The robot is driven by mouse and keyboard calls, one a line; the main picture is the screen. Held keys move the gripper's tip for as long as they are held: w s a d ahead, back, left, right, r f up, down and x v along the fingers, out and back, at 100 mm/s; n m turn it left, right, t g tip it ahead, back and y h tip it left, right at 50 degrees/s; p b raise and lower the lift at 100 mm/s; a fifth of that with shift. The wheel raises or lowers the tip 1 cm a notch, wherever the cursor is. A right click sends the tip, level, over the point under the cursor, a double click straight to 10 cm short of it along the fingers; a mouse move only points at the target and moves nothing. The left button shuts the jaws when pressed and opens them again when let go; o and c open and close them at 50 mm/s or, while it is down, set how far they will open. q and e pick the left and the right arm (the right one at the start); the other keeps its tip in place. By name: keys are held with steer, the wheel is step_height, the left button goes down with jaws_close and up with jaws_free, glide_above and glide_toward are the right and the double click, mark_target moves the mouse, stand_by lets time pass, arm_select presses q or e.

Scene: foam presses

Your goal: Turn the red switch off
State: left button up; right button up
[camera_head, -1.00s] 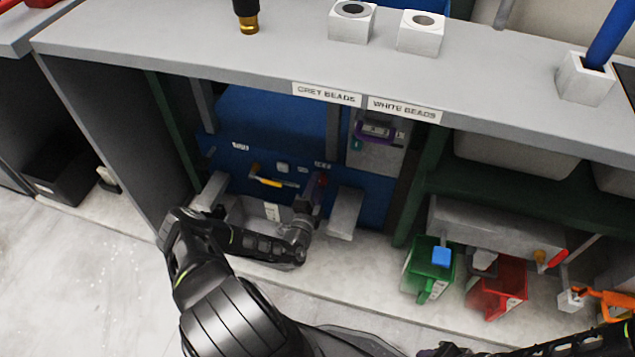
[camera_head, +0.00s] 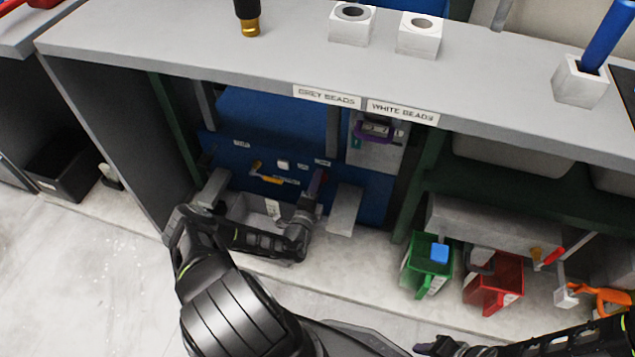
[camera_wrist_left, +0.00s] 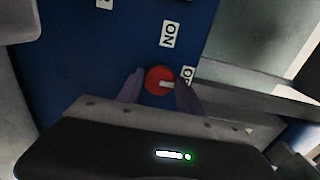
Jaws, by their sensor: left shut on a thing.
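The red switch (camera_wrist_left: 158,79) is a round knob with a white pointer mark, on a blue panel (camera_wrist_left: 80,60). In the left wrist view the mark points right, towards a partly hidden label (camera_wrist_left: 188,75) starting with "O". A label reading "ON" (camera_wrist_left: 170,33) sits above the knob. My left gripper (camera_wrist_left: 160,88) has its purple fingers on both sides of the knob and is shut on it. In the head view my left gripper (camera_head: 317,183) is at the panel's lower right and mostly hides the switch. My right gripper (camera_head: 440,347) is at the bottom edge, its jaws unclear.
A yellow-handled lever (camera_head: 268,178) and a white button (camera_head: 283,164) are on the panel left of my left gripper. A grey block (camera_head: 344,210) stands close on its right. The grey countertop (camera_head: 200,55) overhangs the panel. Green (camera_head: 428,265) and red (camera_head: 492,283) bins stand farther right.

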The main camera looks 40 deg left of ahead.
arm_select(q)
steer(key=o, duration=1.3)
steer(key=p+v, duration=0.2)
steer(key=v, duration=0.6)
